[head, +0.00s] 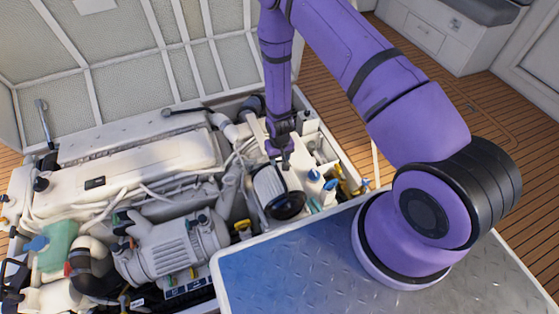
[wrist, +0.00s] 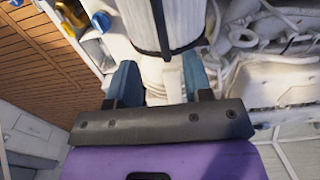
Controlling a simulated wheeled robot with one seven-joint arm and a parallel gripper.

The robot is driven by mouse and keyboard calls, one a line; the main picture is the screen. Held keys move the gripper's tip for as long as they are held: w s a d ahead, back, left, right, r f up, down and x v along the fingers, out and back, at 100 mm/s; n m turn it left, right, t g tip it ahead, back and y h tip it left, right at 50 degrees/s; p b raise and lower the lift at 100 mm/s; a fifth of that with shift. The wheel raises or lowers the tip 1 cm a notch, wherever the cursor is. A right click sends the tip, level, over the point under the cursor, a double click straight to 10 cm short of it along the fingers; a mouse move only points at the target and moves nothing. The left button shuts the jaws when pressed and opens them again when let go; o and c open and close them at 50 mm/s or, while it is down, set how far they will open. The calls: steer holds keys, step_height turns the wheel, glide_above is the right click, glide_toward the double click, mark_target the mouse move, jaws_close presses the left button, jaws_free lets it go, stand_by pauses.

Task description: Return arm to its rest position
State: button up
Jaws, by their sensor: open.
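My purple arm reaches from its base at the right over the engine hatch in the head view. My gripper (head: 280,150) points down over the right part of the engine bay, just behind a white cylinder with a dark end (head: 275,190). In the wrist view, the two blue-grey fingers of my gripper (wrist: 160,85) stand apart. The white cylinder (wrist: 162,20) lies just beyond the fingertips, and a narrower pale part shows between the fingers. I cannot tell whether the fingers touch either one.
The engine (head: 130,150) fills the open hatch, with hoses and pipes around the gripper. Blue-capped parts (head: 314,175) stand just right of the cylinder. The raised hatch lid (head: 120,50) stands behind. A metal plate (head: 290,270) lies in front. Wooden floor (head: 450,110) is open at the right.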

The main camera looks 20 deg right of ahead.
stand_by(0.5)
steer(key=w+r+t, duration=0.1)
steer(key=w+r, duration=0.2)
steer(key=r, duration=0.7)
steer(key=w+r, duration=0.2)
steer(key=r, duration=0.7)
steer(key=s+d+r+t, duration=0.1)
steer(key=s+r, duration=0.1)
steer(key=r, duration=0.9)
steer(key=s+d+r+t, duration=0.1)
steer(key=d+r, duration=0.1)
steer(key=r, duration=0.9)
steer(key=s+d+r, duration=0.2)
steer(key=s+r, duration=0.9)
steer(key=r, duration=0.4)
steer(key=s+d+r+t, duration=0.1)
steer(key=s+r, duration=0.2)
steer(key=s, duration=0.5)
steer(key=s+d+r+t, duration=0.1)
steer(key=s+r, duration=0.3)
steer(key=s, duration=0.5)
steer(key=shift+w, duration=0.1)
